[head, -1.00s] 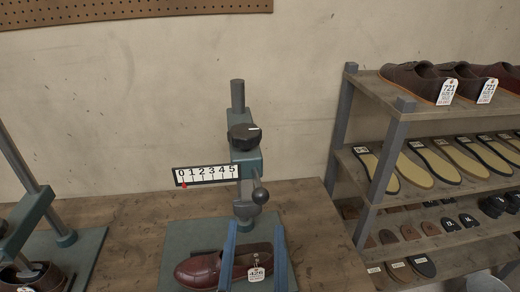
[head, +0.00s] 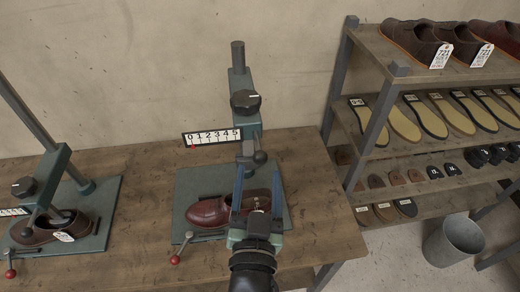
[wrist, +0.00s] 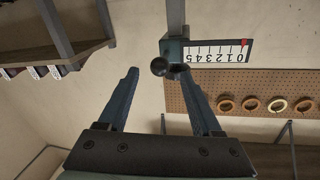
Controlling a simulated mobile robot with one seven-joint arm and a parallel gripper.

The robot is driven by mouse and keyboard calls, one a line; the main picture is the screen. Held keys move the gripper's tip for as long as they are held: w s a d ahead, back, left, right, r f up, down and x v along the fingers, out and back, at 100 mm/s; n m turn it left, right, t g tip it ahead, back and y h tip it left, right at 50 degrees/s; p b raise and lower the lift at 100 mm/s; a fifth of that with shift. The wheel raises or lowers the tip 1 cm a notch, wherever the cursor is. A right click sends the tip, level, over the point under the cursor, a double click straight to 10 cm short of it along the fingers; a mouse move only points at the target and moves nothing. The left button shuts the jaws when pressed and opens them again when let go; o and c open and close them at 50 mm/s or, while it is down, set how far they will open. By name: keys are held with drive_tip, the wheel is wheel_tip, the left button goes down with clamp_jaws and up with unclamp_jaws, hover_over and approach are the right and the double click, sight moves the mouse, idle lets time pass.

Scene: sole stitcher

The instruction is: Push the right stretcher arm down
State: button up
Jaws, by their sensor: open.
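The right stretcher stands mid-table in the head view. The red pointer is near 0. A burgundy shoe (head: 208,212) lies on the base plate beneath, partly hidden by my gripper.
A left stretcher (head: 45,178) with a brown shoe (head: 40,232) stands at the left. A shelf rack (head: 372,125) with shoes and soles is at the right, above a grey bin (head: 453,240). Table (head: 322,190) right of the stretcher is clear.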

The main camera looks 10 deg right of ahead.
sight(259, 164)
drive_tip(key=shift+w+d+p, duration=0.15)
drive_tip(key=shift+w+p, duration=0.05)
drive_tip(key=shift+w, duration=0.7)
drive_tip(key=shift+w+d+p, duration=0.2)
drive_tip(key=shift+w+p, duration=0.05)
drive_tip(key=shift+w, duration=0.65)
drive_tip(key=shift+w+d+p, duration=0.15)
drive_tip(key=shift+w+p, duration=0.05)
drive_tip(key=shift+w, duration=0.7)
clamp_jaws()
